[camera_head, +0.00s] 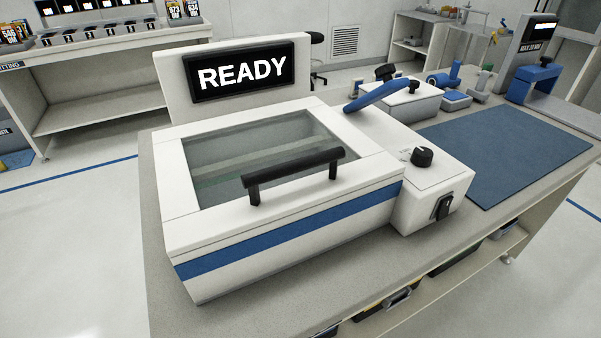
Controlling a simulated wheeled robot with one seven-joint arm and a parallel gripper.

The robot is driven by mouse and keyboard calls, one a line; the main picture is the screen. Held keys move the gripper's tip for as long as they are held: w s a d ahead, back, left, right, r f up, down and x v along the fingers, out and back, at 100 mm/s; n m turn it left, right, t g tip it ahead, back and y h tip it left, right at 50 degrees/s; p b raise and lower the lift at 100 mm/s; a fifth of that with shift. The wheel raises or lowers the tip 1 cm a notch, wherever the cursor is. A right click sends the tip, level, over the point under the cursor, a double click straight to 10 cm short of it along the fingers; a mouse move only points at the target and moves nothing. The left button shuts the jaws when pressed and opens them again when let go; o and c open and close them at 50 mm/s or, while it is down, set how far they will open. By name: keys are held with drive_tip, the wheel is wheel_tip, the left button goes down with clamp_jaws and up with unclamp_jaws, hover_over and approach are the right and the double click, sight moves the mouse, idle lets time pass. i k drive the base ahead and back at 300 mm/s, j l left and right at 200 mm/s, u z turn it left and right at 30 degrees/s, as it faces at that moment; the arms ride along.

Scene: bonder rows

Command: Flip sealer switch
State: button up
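The sealer (290,235) is a white box with a blue stripe on the grey workbench. Its windowed lid (250,150) is down, with a black bar handle (293,170) across the front. A display (240,73) behind it reads "READY". A smaller white control box (432,195) adjoins its right side. A black rocker switch (443,207) is on that box's front face; I cannot tell its position. A black knob (422,157) is on the box's top. My gripper is not in view.
A blue mat (510,150) lies on the bench right of the control box. A blue lever (380,95) rises behind the sealer. Bins (395,298) sit on the shelf below. Floor is clear at left; another bench (100,65) stands behind.

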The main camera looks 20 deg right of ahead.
sight(443, 212)
drive_tip(key=k+l, duration=0.2)
drive_tip(key=l, duration=0.15)
drive_tip(key=k+l, duration=0.2)
drive_tip(key=l, duration=0.2)
drive_tip(key=k+l, duration=0.15)
drive_tip(key=l, duration=0.2)
drive_tip(key=u, duration=0.05)
